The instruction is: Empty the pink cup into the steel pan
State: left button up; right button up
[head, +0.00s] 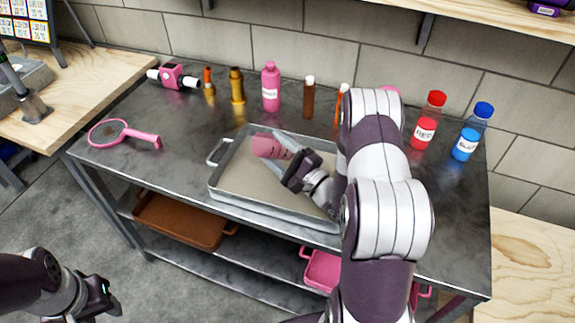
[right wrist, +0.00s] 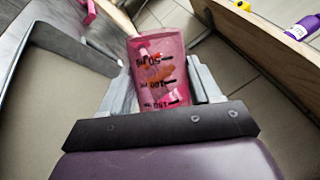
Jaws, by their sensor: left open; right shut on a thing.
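The pink cup (head: 268,146) is translucent and lies tipped on its side over the steel pan (head: 225,196), its mouth toward the left. My right gripper (head: 285,150) is shut on the cup. In the right wrist view the cup (right wrist: 160,75) has black measuring marks and sits between the fingers; some orange and pink shows through its wall. The bare pan floor shows beige-grey, and my right arm hides the pan's right end. My left gripper (head: 103,298) is open and empty at the lower left, away from the table.
Along the back of the dark table (head: 190,130) stand a pink bottle (head: 270,88), several brown and orange vials, a red bottle (head: 427,120) and a blue bottle (head: 472,132). Brown (head: 185,220) and pink trays sit on the shelf below.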

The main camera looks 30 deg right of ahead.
jog(key=shift+d+r+m, duration=0.1)
jog(key=shift+d+m, duration=0.05)
jog(key=shift+m, duration=0.25)
jog(key=shift+d+r+m+t+h+p, duration=0.15)
jog(key=shift+d+r+m+t+p, duration=0.05)
jog(key=shift+r+m+p, duration=0.3)
jog(key=shift+d+r+m+t+h+p, duration=0.2)
jog(key=shift+r+m+p, duration=0.2)
jog(key=shift+m+p, duration=0.15)
dwell(0.4)
dwell(0.8)
